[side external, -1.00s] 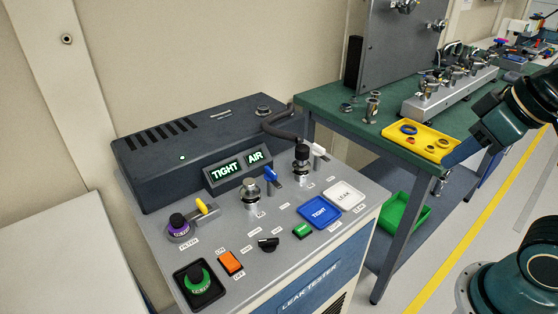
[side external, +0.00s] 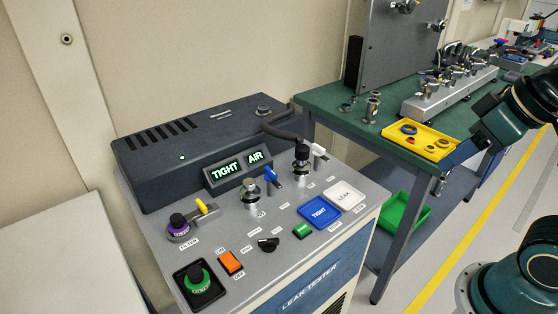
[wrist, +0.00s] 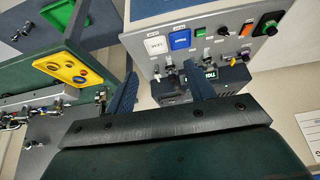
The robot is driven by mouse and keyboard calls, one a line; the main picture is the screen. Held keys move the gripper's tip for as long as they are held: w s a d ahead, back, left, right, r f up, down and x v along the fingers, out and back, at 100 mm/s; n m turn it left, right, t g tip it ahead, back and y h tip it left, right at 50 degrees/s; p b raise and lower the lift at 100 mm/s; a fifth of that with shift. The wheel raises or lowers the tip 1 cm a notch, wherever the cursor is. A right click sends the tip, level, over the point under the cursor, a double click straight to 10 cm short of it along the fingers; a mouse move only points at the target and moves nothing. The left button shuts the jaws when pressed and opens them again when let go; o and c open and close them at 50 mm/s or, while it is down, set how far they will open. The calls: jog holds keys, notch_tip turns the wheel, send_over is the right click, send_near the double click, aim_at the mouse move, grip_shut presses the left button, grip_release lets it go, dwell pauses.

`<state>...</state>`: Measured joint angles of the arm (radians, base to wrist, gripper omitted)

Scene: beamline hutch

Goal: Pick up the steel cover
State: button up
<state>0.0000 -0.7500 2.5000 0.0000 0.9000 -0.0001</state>
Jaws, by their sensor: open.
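A steel-topped fitting (side external: 250,190) stands on the leak tester's grey top, left of a blue lever. It looks like the steel cover, but I cannot be sure, since several small steel parts are in view. My gripper (wrist: 158,72) is open in the wrist view, its two blue fingers apart with nothing held between them. Past the fingers the leak tester's panel shows, upside down. In the side view my gripper is at the right, beside the yellow tray and well away from the steel-topped fitting; its fingertips are hard to make out there.
The leak tester (side external: 200,145) carries a black-topped fitting (side external: 302,160), purple (side external: 178,222) and green (side external: 198,278) knobs, and blue (side external: 320,211) and white (side external: 344,196) pads. A green bench (side external: 330,103) behind holds a yellow tray (side external: 415,148), loose steel fittings and a manifold (side external: 450,92).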

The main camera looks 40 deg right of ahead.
jog(key=w+a+r+n+g, duration=0.15)
jog(key=w+r+n, duration=0.35)
jog(key=w, duration=0.5)
jog(key=n+g, duration=0.4)
jog(key=n, duration=1.2)
send_over(250, 181)
notch_tip(250, 181, down, 11)
jog(key=shift+f, duration=0.1)
jog(key=shift+f, duration=4.25)
